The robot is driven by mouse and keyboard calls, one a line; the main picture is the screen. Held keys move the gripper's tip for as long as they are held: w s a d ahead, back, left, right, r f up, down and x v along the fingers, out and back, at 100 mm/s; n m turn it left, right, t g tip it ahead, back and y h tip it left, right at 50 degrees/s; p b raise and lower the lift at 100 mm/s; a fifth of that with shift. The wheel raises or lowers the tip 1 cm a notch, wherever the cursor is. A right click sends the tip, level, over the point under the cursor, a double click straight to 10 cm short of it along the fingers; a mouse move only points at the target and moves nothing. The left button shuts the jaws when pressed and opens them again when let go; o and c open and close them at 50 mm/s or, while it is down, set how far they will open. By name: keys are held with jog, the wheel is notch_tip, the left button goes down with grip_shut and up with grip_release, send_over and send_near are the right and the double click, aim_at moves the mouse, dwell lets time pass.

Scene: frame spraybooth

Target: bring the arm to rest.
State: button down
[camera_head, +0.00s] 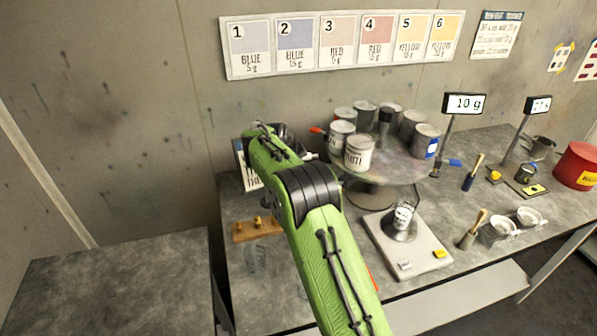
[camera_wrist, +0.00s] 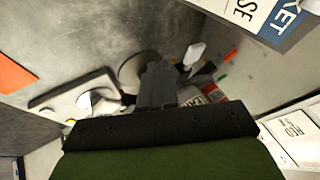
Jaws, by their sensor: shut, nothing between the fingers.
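My green arm reaches forward over the workbench (camera_head: 262,290) in the head view, bent at its far end. My gripper (camera_wrist: 157,78) shows in the wrist view as a dark pair of fingers, shut together with nothing between them. In the head view the fingers are mostly hidden behind the arm, left of the round turntable (camera_head: 405,172). Several paint cans stand on the turntable, among them a front can with a white label (camera_head: 359,154). I cannot tell exactly how far the fingers are from the cans.
A scale (camera_head: 427,258) with a metal cup (camera_head: 402,222) stands right of my arm, below a "10 g" display (camera_head: 464,104). A wooden block (camera_head: 257,230) lies left of the arm. A red container (camera_head: 577,166) is far right. The left table (camera_head: 110,285) is bare.

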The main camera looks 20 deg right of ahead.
jog(key=s+a+r+n+y, duration=0.3)
jog(key=s+r+n, duration=0.5)
jog(key=s+r, duration=1)
jog(key=s+a+f+n, duration=0.1)
jog(key=s+f+n, duration=0.1)
jog(key=s, duration=0.6)
jog(key=s+a+f+n+y, duration=0.1)
jog(key=s+a+f+n, duration=0.1)
jog(key=s, duration=0.6)
jog(key=s+a+f+n+y, duration=0.1)
jog(key=s+f+n, duration=0.3)
jog(key=s, duration=0.5)
jog(key=shift+a+f+n, duration=0.15)
jog(key=shift+a+n, duration=0.3)
jog(key=shift+n, duration=0.45)
